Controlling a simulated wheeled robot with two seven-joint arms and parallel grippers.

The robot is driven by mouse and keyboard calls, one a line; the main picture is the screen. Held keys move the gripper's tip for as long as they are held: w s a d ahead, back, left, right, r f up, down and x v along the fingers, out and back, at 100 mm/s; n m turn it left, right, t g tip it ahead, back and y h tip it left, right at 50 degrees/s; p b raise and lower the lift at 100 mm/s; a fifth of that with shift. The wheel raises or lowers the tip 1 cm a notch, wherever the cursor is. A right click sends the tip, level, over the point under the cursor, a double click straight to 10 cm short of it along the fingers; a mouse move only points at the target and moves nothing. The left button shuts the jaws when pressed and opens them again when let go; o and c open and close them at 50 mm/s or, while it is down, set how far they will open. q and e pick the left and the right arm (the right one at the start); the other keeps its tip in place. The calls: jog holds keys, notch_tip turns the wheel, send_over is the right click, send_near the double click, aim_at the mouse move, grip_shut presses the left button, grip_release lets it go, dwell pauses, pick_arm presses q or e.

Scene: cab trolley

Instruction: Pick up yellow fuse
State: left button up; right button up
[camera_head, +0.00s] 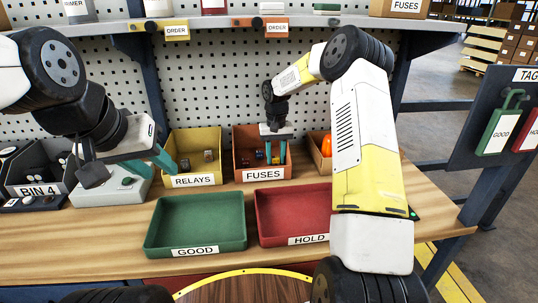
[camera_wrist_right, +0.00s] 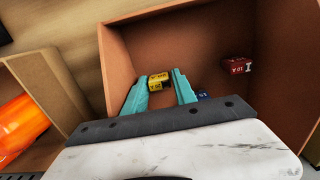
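The yellow fuse (camera_wrist_right: 158,82) lies in the orange-brown bin labelled FUSES (camera_head: 263,175). In the right wrist view it sits between the teal fingertips of my right gripper (camera_wrist_right: 160,76), with a narrow gap visible, so the gripper looks open around it. A red fuse (camera_wrist_right: 237,65) lies to the right, and a blue fuse (camera_wrist_right: 203,95) is partly hidden beside the right finger. My left gripper (camera_head: 124,162) is open and empty above the left of the bench.
The yellow RELAYS bin (camera_head: 194,181) stands left of the fuse bin. The bin on its right holds an orange object (camera_head: 327,146). A green GOOD tray (camera_head: 196,235) and a red HOLD tray (camera_head: 291,208), both empty where visible, lie in front. Bin walls surround my right fingers.

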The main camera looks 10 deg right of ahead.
jog(key=shift+f, duration=0.2)
grip_shut()
